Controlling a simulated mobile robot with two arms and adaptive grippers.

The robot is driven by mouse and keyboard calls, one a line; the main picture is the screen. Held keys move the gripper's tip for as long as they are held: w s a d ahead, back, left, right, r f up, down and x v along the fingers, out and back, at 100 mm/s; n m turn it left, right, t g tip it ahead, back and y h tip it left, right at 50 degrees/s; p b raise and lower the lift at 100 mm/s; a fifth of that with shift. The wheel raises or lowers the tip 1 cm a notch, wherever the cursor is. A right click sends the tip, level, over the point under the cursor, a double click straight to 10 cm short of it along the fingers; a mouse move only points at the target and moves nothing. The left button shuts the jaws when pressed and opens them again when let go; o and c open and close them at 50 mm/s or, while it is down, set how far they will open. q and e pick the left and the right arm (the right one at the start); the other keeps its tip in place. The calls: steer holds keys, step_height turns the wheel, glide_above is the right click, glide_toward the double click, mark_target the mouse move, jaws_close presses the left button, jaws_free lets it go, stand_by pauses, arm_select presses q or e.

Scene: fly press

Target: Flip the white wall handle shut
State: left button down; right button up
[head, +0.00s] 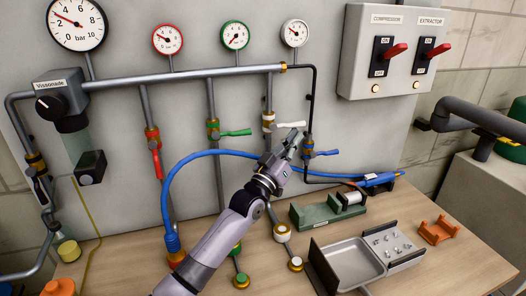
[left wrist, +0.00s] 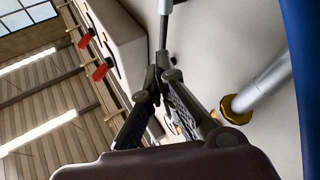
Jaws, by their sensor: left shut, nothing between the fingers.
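The white wall handle (head: 291,125) sticks out level to the right from its valve on the third vertical pipe in the head view. My left gripper (head: 292,138) is shut and empty just below the handle, near its outer end. I cannot tell whether they touch. In the left wrist view the shut fingertips (left wrist: 158,75) meet just below a narrow pale-ended rod, which I cannot surely identify. My right gripper is in neither view.
The green handle (head: 236,132) and blue handle (head: 326,153) stick out level on neighbouring pipes; the red handle (head: 157,163) hangs down. A blue hose (head: 240,153) arches behind my arm. A metal tray (head: 347,262) and a green fixture (head: 315,214) occupy the bench.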

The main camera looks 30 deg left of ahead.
arm_select(q)
steer(key=shift+w+r, duration=0.2)
steer(key=shift+r, duration=0.25)
